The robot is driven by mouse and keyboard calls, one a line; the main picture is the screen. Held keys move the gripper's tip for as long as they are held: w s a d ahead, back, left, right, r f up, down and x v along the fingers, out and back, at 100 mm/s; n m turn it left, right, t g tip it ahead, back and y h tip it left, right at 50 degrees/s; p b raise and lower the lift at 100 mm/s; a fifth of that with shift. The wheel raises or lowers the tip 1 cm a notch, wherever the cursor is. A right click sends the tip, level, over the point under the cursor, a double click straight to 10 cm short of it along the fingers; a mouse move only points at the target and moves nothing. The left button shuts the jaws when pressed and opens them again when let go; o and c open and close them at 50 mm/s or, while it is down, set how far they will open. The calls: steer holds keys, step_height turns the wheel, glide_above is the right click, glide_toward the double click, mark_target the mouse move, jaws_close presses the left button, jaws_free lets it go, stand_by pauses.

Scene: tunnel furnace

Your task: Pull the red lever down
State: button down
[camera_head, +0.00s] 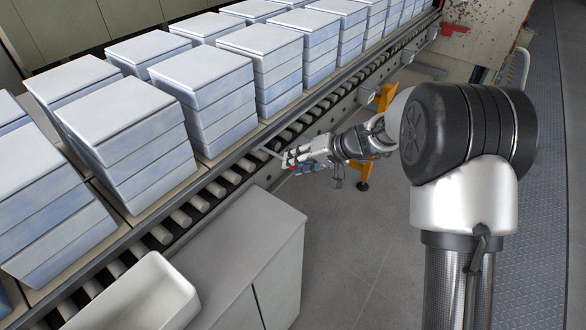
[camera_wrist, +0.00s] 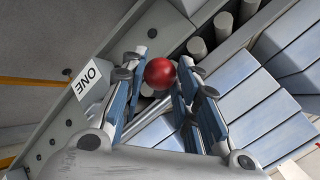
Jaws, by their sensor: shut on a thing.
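The red lever shows in the wrist view as a round red knob (camera_wrist: 160,73) between the two blue-padded fingers of my gripper (camera_wrist: 163,70). My gripper is shut on the knob, near the fingertips. The lever's shaft is mostly hidden behind the knob. In the head view, my gripper (camera_head: 288,160) is beside the conveyor's near rail. A thin pale rod (camera_head: 270,152) shows at its tip, and the knob cannot be made out clearly there.
A roller conveyor (camera_head: 205,200) carries several stacks of blue-grey slabs (camera_head: 128,140). A grey cabinet (camera_head: 245,255) and a white bin (camera_head: 140,300) stand at the front. An orange stand (camera_head: 383,97) is behind my arm.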

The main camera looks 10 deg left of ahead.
steer(key=shift+s+d+f+y, duration=0.15)
steer(key=shift+f+y, duration=0.1)
steer(key=shift+f, duration=0.35)
steer(key=shift+s+d+f+y, duration=0.15)
steer(key=shift+f+y, duration=0.1)
steer(key=shift+f, duration=0.35)
steer(key=c, duration=1.2)
jaws_free()
steer(key=shift+w+f, duration=0.1)
steer(key=shift+w, duration=0.05)
steer(key=shift+a+r+t, duration=0.1)
steer(key=shift+r+t, duration=0.1)
steer(key=shift+t, duration=0.1)
steer(key=shift+r, duration=0.1)
steer(key=v, duration=1.1)
steer(key=shift+d+r, duration=0.2)
steer(key=shift+d, duration=0.15)
